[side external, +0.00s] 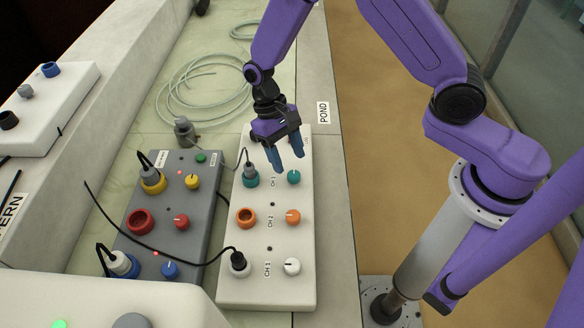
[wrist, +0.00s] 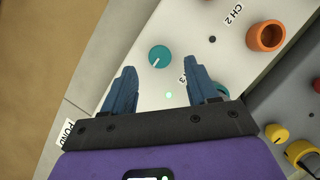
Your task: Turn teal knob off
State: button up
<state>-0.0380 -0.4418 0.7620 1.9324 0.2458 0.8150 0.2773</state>
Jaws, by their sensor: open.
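My gripper (side external: 288,160) is above the far end of the white box, fingers pointing down. In the wrist view my gripper (wrist: 160,68) is open and empty, its blue fingers apart on either side below the knob. A lit pale green lamp (wrist: 168,95) shows between the fingers.
A teal socket (side external: 251,180) with a cabled plug sits left of the knob. An orange knob (side external: 293,216) and a white knob (side external: 292,266) are nearer the camera. A grey box (side external: 178,225) stands left. A black cable (side external: 160,247) arcs across both boxes.

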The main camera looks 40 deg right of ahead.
aim_at(294, 174)
jog(key=shift+x, duration=2.2)
jog(key=c, duration=1.1)
